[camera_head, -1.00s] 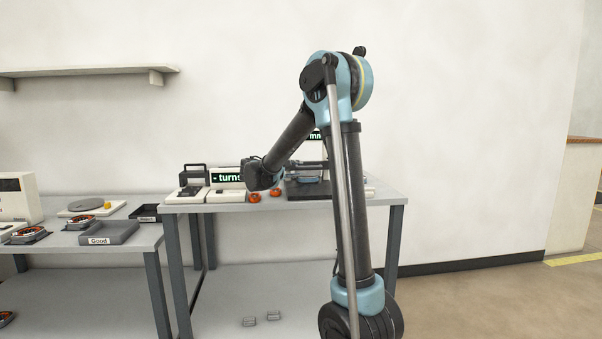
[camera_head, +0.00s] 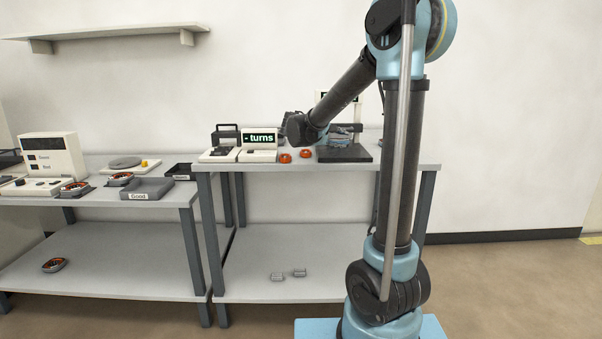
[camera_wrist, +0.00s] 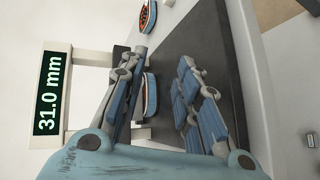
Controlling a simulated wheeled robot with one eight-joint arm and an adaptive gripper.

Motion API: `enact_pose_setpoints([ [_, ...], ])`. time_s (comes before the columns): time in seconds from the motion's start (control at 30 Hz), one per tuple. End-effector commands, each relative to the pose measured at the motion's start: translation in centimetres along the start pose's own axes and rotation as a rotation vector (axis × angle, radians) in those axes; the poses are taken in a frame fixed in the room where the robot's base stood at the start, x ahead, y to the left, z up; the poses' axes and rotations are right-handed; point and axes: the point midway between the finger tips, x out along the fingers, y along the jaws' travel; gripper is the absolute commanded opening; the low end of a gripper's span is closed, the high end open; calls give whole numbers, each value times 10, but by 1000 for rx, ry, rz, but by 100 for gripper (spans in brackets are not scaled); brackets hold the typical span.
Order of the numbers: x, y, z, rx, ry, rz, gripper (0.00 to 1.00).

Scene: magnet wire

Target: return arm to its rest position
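My arm rises from its blue base and bends down to the left over the right-hand table (camera_head: 215,167). My gripper (camera_head: 340,136) is above the dark plate (camera_head: 345,154) of a measuring stand. In the wrist view, the two blue-padded fingers of my gripper (camera_wrist: 162,70) are apart, with nothing held between them. The dark plate (camera_wrist: 190,40) lies beyond the fingers. Two orange-ringed parts, one nearer the left (camera_head: 285,158) and one nearer the plate (camera_head: 305,154), rest on the table.
A green display (camera_wrist: 47,92) reads 31.0 mm close to my gripper. A "turns" display (camera_head: 260,139) stands on the table. The left bench holds a "Good" tray (camera_head: 148,189) and several devices. A wall shelf (camera_head: 110,33) is upper left. The floor at right is clear.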

Motion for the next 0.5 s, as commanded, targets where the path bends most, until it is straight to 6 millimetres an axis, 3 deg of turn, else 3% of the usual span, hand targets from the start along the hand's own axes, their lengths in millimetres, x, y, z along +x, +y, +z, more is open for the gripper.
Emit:
enact_pose_setpoints([
  [0.1,2,-14,44,48,-24,-93,30],
  [0.5,-18,-84,165,227,-96,-400,30],
])
